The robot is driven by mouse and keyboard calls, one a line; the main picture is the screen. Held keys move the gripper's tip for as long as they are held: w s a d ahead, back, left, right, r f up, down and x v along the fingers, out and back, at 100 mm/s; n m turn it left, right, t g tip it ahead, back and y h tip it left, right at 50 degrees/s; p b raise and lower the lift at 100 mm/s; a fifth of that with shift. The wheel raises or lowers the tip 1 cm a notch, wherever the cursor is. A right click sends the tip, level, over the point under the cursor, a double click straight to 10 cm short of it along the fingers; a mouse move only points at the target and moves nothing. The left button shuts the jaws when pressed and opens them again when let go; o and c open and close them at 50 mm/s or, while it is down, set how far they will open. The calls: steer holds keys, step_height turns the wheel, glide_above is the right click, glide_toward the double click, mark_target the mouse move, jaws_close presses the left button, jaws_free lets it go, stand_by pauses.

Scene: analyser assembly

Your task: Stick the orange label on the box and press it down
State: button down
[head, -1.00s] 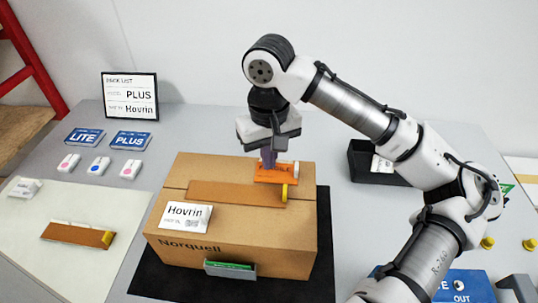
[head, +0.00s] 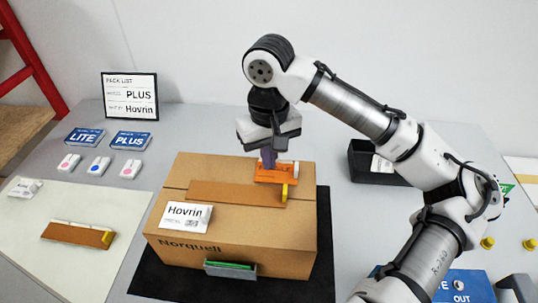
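The brown cardboard box (head: 290,236), marked Norquell, stands closed on a black mat. A flat brown-orange strip (head: 225,193) lies along its top. A white Hovrin label (head: 187,217) lies on the box's front left top edge. The gripper appears shut on this piece; the fingers partly hide the contact. I cannot clearly make out a separate orange label.
A grey holder with a green strip (head: 230,268) is at the box's front. A brown strip with a yellow end (head: 78,234) lies on the pale mat at left. Blue LITE and PLUS cards (head: 130,141) and a pack list sign (head: 130,96) stand behind. A black bin (head: 362,160) is at right.

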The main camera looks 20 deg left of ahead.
steer(key=shift+f+b, duration=0.4)
steer(key=shift+f, duration=0.4)
stand_by(0.7)
stand_by(0.3)
step_height(320, 180, up, 6)
steer(key=p, duration=0.6)
steer(key=shift+r, duration=0.1)
stand_by(0.5)
